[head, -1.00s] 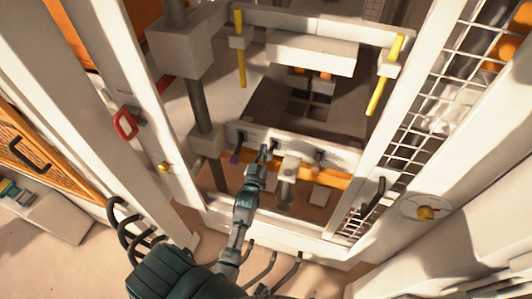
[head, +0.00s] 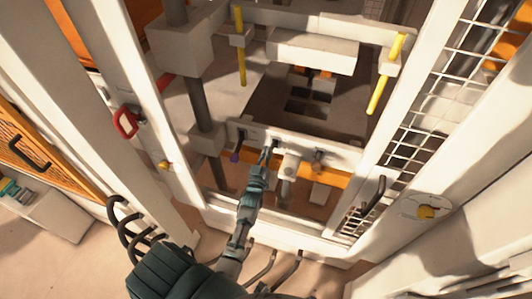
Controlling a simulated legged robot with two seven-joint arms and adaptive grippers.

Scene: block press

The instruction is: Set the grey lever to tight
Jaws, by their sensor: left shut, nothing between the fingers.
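A white panel (head: 345,158) with several dark slots crosses the front of the press. A small grey piece, which looks like the grey lever (head: 318,157), sits at the panel's right slot. Its exact setting is too small to read. My right gripper is out of view.
A pale cylindrical part (head: 289,163) stands just right of my left gripper. An orange beam (head: 325,178) runs behind and below the panel. Yellow bars (head: 379,95) hang above. White frame posts and a wire-mesh guard (head: 432,110) bound the opening. A red handle (head: 126,122) is at left.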

